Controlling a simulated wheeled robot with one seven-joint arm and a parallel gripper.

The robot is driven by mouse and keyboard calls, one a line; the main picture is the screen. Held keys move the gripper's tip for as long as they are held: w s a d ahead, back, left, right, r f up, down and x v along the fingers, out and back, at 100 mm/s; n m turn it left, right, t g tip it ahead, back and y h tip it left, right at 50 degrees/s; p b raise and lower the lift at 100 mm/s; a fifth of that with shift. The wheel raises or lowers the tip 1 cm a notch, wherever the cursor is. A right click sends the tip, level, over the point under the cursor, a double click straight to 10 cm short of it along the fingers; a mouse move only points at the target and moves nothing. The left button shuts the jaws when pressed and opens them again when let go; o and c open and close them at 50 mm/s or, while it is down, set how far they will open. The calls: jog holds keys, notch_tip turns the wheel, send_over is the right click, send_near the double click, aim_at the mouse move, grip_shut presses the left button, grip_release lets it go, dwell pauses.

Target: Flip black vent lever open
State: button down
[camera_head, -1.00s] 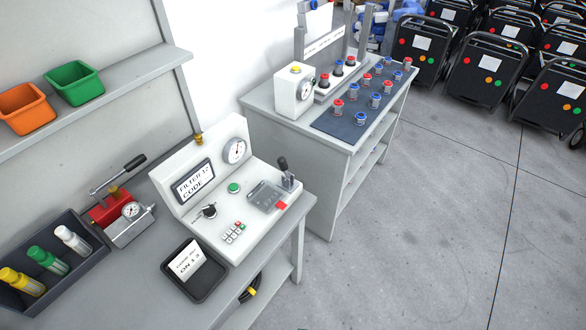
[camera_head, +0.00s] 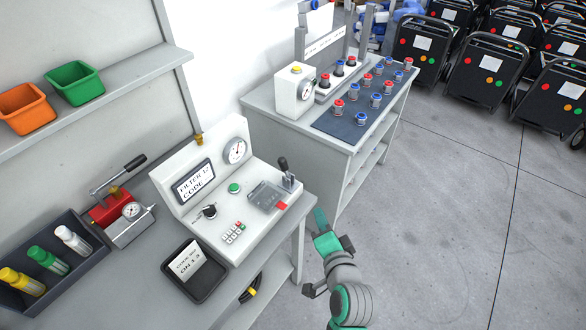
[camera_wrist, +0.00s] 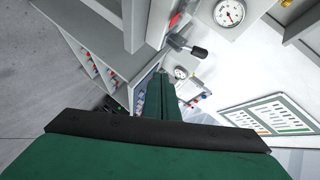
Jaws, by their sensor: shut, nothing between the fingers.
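The white test console (camera_head: 255,223) stands on the grey bench, with a gauge, a display and buttons. A lever with a black grip (camera_head: 283,164) stands upright on a metal base at the console's right end. It also shows in the wrist view as a black handle (camera_wrist: 198,52), upper right of centre, beyond my fingers. A smaller black switch (camera_head: 209,211) sits on the console face. Neither is labelled as a vent. My gripper (camera_head: 319,214) is to the right of the console, apart from the lever. Its green fingers (camera_wrist: 160,92) are together and empty.
A black tray (camera_head: 205,289) with a paper card lies in front of the console. A red hand pump (camera_head: 109,208) and a bottle bin (camera_head: 88,270) are left. A second bench (camera_head: 258,117) stands behind. The floor right (camera_head: 440,230) is open.

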jog(key=w+r+m+y, duration=0.1)
jog(key=w+r+y, duration=0.1)
jog(key=r, duration=0.5)
jog(key=shift+w+a+r, duration=0.4)
jog(key=shift+w, duration=0.4)
send_near(285, 168)
jog(key=w+d, duration=0.3)
jog(key=w, duration=0.2)
jog(key=shift+w+a+f, duration=0.15)
jog(key=shift+w+a, duration=0.15)
jog(key=shift+a, duration=0.3)
jog(key=shift+w+a+f, duration=0.1)
jog(key=shift+w+a, duration=0.2)
jog(key=shift+a, duration=0.25)
jog(key=shift+w+a+f, duration=0.15)
jog(key=shift+w+a, duration=0.15)
jog(key=shift+a, duration=0.3)
